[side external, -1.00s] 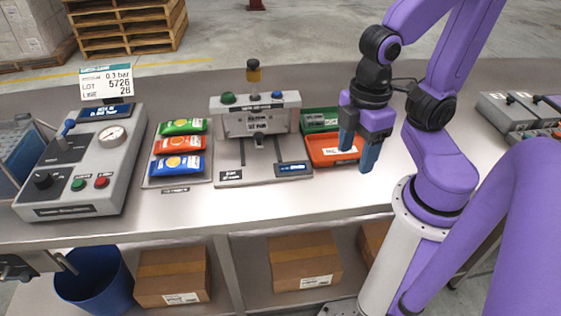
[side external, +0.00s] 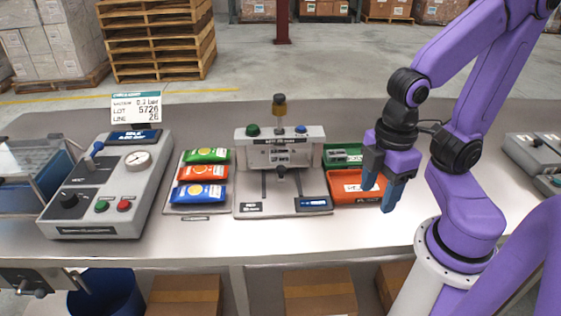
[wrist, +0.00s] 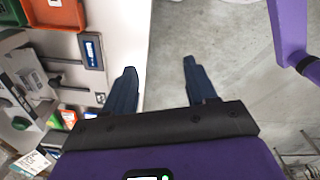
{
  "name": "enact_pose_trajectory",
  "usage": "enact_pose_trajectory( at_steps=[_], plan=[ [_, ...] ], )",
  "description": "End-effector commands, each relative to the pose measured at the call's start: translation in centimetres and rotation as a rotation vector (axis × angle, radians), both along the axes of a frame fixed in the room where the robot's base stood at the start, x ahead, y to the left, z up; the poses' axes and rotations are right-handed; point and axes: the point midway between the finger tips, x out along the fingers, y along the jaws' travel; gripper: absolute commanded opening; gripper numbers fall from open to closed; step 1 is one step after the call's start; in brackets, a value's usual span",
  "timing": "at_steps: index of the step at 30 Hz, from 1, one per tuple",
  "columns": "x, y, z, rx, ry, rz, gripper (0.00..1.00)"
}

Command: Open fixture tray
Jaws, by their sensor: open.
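The grey fixture (side external: 310,152) stands mid-bench in the side view, with a green and a blue button and an amber lamp on top. A flat grey plate with two dark slots, which looks like its tray (side external: 277,190), lies in front, with a blue label at its right corner. A dark knob sits at the middle of the fixture's front. The plate also shows at the left of the wrist view (wrist: 72,75). My gripper (side external: 379,196) is open and empty, fingers pointing down, right of the fixture by the orange bin. Its fingers (wrist: 160,64) are apart in the wrist view.
An orange bin (side external: 345,196) and a green bin (side external: 335,161) stand just right of the fixture. Left are several coloured pouches (side external: 202,172) on a plate and a control box (side external: 105,190) with a gauge. The bench front is clear.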

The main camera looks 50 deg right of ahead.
Motion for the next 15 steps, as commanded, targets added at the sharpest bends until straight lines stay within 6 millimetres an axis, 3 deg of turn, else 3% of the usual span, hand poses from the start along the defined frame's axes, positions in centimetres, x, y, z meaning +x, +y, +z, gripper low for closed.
enact_pose_trajectory(
  at_steps=[5, 15],
  plan=[
    [2.8, 0.4, 0.2, -0.013, -0.044, 0.147, 0.56],
    [12.3, 0.4, 1.2, -0.143, -0.166, 0.704, 0.56]
  ],
)
